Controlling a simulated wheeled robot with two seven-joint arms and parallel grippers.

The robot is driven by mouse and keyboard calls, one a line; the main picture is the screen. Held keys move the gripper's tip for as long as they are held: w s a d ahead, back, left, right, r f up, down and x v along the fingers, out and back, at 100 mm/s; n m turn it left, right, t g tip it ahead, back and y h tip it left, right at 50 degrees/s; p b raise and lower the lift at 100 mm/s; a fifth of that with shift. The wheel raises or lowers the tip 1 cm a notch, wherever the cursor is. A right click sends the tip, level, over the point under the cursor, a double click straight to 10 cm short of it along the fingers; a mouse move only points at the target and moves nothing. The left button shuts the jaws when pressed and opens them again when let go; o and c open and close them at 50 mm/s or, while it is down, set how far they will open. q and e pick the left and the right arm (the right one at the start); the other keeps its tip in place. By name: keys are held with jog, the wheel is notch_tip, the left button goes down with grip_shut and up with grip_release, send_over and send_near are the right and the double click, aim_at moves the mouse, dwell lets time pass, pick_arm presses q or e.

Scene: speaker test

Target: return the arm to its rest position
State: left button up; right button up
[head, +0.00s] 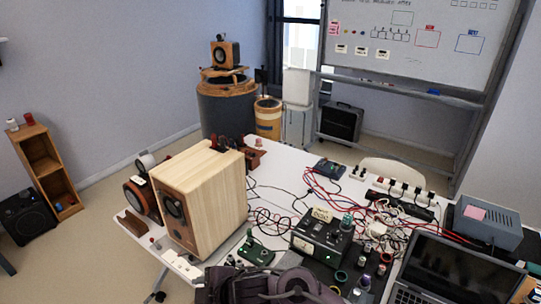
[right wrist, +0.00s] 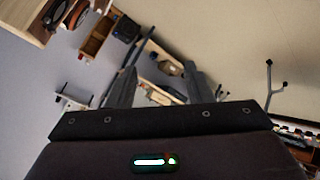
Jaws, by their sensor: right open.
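My right gripper (right wrist: 160,72) shows in the right wrist view. Its two grey fingers stand well apart, with nothing held between them. Behind the fingers in that view are the pale floor, a wooden shelf unit (right wrist: 97,42) and other furniture, seen tilted. In the head view I cannot clearly make out either gripper. A dark purple-grey shape lies at the bottom edge there, and I cannot tell what it is. My left gripper is not in view.
The white table (head: 290,158) holds a large wooden speaker (head: 215,185), an amplifier box (head: 322,240), tangled cables and an open laptop (head: 455,272). A grey box (head: 488,226) stands at the right. Floor at the left is open beside the wooden shelf (head: 45,165).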

jog(key=s+d+r+m+t+h, duration=0.1)
jog(key=d+m+t+h, duration=0.1)
jog(key=d+m, duration=0.55)
jog(key=s+d+m+t+h, duration=0.1)
jog(key=d+m+h, duration=0.3)
jog(key=d, duration=0.7)
jog(key=s+d+f+m+g+h, duration=0.1)
jog(key=s+d+m+g, duration=0.1)
jog(key=s+d+m, duration=0.35)
jog(key=s+d+f+m+g+h, duration=0.2)
jog(key=s+d, duration=0.4)
jog(key=d, duration=0.5)
notch_tip(320, 180, down, 39)
jog(key=s+g+b, duration=0.1)
jog(key=s+b, duration=0.1)
jog(key=b, duration=0.7)
jog(key=s+d+f+b, duration=0.2)
jog(key=s+f+b, duration=0.1)
jog(key=s+f, duration=0.6)
jog(key=s+d+f+g+b, duration=0.1)
jog(key=s+f+b, duration=0.1)
jog(key=s+f, duration=0.8)
notch_tip(320, 180, down, 5)
jog(key=shift+d+r+n+b, duration=0.15)
jog(key=shift+d+n+b, duration=0.15)
jog(key=shift+d+b, duration=0.1)
